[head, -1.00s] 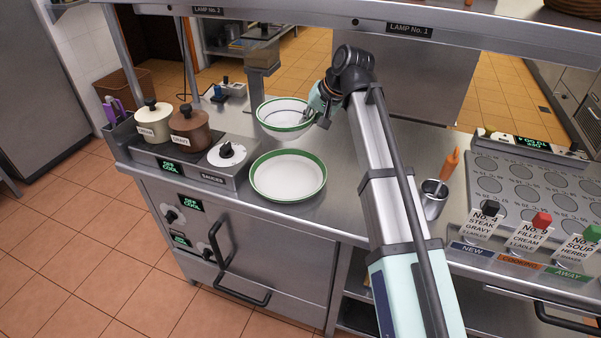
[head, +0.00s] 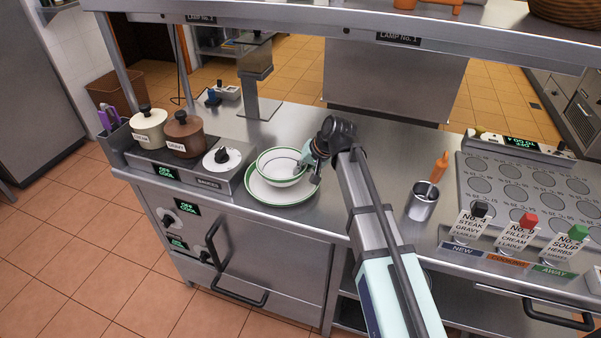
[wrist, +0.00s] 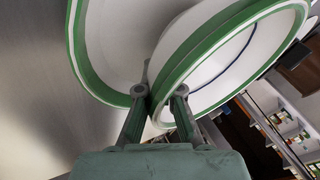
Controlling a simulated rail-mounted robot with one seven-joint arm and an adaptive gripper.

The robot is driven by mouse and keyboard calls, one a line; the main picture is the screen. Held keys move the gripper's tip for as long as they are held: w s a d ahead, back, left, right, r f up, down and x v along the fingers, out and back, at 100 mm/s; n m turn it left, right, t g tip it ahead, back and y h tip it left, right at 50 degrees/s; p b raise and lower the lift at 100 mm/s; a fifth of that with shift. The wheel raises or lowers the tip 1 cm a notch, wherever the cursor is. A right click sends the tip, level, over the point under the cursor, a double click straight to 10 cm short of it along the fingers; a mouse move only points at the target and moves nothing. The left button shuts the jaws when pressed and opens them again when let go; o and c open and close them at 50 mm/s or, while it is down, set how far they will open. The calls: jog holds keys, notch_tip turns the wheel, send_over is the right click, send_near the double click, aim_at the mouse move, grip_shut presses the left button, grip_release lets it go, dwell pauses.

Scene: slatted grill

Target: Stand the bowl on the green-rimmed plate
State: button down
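The bowl (head: 279,168), white with a green rim and a dark inner line, is over the green-rimmed plate (head: 262,196) in the head view. The plate lies flat on the steel counter. My gripper (head: 309,168) is at the bowl's right side, with its fingers on the bowl's rim. In the wrist view my gripper (wrist: 158,106) has one finger on each side of the rim of the bowl (wrist: 205,75). The plate (wrist: 76,45) shows to the left there. I cannot tell whether the bowl's base touches the plate.
A lamp post (head: 256,80) is behind. A metal cup (head: 422,202) and a panel of round wells (head: 530,190) are to the right.

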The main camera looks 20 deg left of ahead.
jog(key=shift+f, duration=0.75)
jog(key=shift+f, duration=0.15)
jog(key=c, duration=1.3)
grip_release()
jog(key=b+v, duration=0.2)
jog(key=v, duration=1)
